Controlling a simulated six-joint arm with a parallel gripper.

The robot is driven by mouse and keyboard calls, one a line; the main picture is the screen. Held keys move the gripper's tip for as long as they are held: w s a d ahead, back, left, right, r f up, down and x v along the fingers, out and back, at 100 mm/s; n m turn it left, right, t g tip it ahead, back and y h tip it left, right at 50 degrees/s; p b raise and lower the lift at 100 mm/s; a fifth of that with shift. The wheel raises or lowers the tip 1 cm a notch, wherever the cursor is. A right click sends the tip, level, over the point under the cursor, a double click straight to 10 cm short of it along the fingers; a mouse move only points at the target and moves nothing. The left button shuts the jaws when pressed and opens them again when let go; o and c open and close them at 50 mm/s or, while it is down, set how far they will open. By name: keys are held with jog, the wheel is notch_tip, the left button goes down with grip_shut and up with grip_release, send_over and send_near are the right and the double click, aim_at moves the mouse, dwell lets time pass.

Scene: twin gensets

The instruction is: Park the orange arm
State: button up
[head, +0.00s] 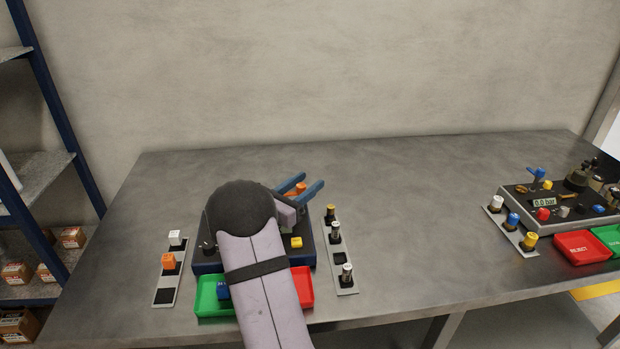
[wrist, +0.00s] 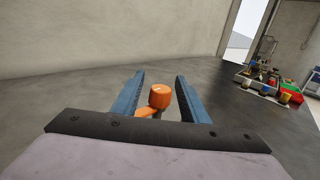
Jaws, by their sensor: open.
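The orange arm (wrist: 146,112) is a short bar with an upright orange knob (wrist: 159,96) at its end, seen in the wrist view between my two blue fingers. My gripper (wrist: 160,76) is open, with a finger on each side of the knob and gaps between. In the head view my gripper (head: 312,180) reaches over the back right of the dark panel box (head: 208,266), and the orange knob (head: 300,187) shows between the fingers. My arm hides much of the box and the orange arm's pivot.
A green tray (head: 208,302) and a red tray (head: 302,285) stand before the box. Block strips flank it: the left strip (head: 164,297) and the right strip (head: 345,290). A second panel box (head: 540,215) stands at far right. The table (head: 430,220) between is clear.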

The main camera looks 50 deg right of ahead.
jog(key=shift+d, duration=0.85)
grip_shut()
jog(key=shift+s+m+g, duration=0.1)
jog(key=shift+m+g, duration=0.2)
jog(key=shift+s+a+m+g+y+b, duration=0.1)
jog(key=shift+s+m+g+y+b, duration=0.2)
jog(key=shift+m+g, duration=0.8)
jog(key=shift+s+a+m+g+y+b, duration=0.1)
jog(key=shift+s+m+g+y+b, duration=0.3)
jog(key=shift+g, duration=1.25)
jog(key=shift+s+a+m+g+y+b, duration=0.15)
jog(key=shift+m+g+y, duration=0.25)
jog(key=shift+m+g, duration=0.85)
jog(key=shift+d, duration=0.1)
